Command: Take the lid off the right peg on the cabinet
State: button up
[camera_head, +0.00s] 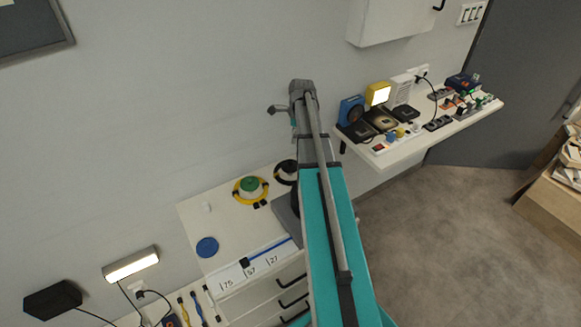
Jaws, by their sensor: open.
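The white cabinet (225,220) stands against the wall at lower centre, with drawers with dark handles on its front. On its top, a round yellow piece with a green centre (250,187) lies toward the back. A black round piece with a pale centre (285,171) is to its right, partly behind my arm. A flat blue disc (207,247) lies near the left edge, and a small white upright piece (207,207) stands behind it. I cannot tell which of these is the lid or the right peg. My teal and grey arm crosses the cabinet's right side; my gripper cannot be made out.
A wall shelf (400,150) with several devices and a lit yellow lamp (378,94) is at right, below a white wall cupboard (390,20). A lit lamp (131,264) is at lower left. Cartons (555,190) stand far right. The carpet between is clear.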

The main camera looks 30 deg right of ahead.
aim_at(290, 160)
jog(key=shift+w+a+f+b, duration=0.1)
jog(key=shift+a+f+b, duration=0.05)
jog(key=shift+f+b, duration=1.2)
jog(key=shift+w+a+f+b, duration=0.1)
jog(key=shift+f+b, duration=1.15)
jog(key=shift+f, duration=0.1)
jog(key=shift+w+a+f+b, duration=0.1)
jog(key=shift+a+f+b, duration=0.05)
jog(key=shift+f+b, duration=1.2)
jog(key=shift+a+f+b, duration=0.15)
jog(key=shift+f+b, duration=1.15)
jog(key=shift+a+f+b, duration=0.1)
jog(key=shift+f+b, duration=1.15)
jog(key=shift+f, duration=0.05)
jog(key=c, duration=1)
